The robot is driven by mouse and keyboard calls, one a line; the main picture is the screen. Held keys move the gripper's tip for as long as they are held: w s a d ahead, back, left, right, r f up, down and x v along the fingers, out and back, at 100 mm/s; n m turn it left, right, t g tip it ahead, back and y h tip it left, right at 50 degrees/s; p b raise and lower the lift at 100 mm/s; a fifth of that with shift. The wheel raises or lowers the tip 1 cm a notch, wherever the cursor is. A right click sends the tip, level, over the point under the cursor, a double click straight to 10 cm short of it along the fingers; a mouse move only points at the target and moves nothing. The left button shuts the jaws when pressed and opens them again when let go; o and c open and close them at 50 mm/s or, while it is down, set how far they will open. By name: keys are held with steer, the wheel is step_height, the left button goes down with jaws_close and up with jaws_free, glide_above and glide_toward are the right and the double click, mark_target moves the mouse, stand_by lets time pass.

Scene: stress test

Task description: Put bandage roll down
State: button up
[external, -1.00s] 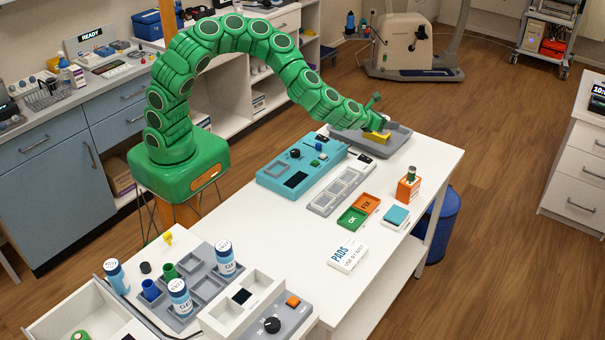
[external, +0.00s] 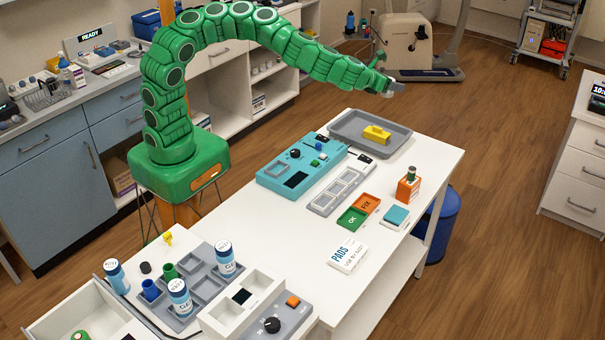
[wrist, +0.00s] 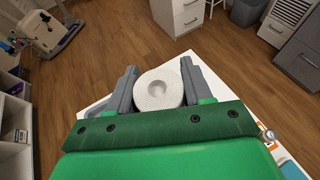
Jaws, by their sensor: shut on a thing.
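The white bandage roll (wrist: 158,92) sits between the two grey fingers of my gripper (wrist: 159,80) in the wrist view, with its round end and central hole facing the camera. My gripper is shut on it. In the external view my gripper (external: 394,87) is in the air above and beyond the far end of the white table (external: 425,150). The roll cannot be made out clearly there.
A grey tray (external: 345,129) at the table's far end holds a yellow block (external: 376,134).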

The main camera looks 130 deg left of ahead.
step_height(320, 180, up, 4)
steer(key=shift+f, duration=0.15)
steer(key=w+d+r+m+t+h, duration=0.3)
steer(key=w+d+m+t+h, duration=0.15)
steer(key=d, duration=0.55)
steer(key=w+d+r+m+t+h, duration=0.3)
steer(key=w+d+m+h, duration=0.15)
steer(key=d, duration=0.55)
steer(key=s+d+f+m+h, duration=0.15)
steer(key=d+m+h, duration=0.25)
steer(key=d, duration=0.6)
steer(key=s+d+m+h, duration=0.2)
steer(key=d+m+h, duration=0.3)
steer(key=d, duration=0.4)
steer(key=s+d+f+m+g+h, duration=0.3)
steer(key=s+d+m+g+h, duration=0.15)
steer(key=s+d, duration=0.65)
steer(key=s+d+f+m+g+h, duration=0.25)
steer(key=s+d+m+g, duration=0.35)
steer(key=s+d, duration=0.55)
steer(key=shift+h, duration=0.4)
steer(key=f, duration=1.6)
steer(key=a+f, duration=0.1)
steer(key=f, duration=0.7)
steer(key=shift+s+f, duration=0.1)
steer(key=shift+f, duration=0.2)
steer(key=shift+s+d+f, duration=0.1)
steer(key=shift+s+f, duration=0.1)
steer(key=shift+f, duration=0.75)
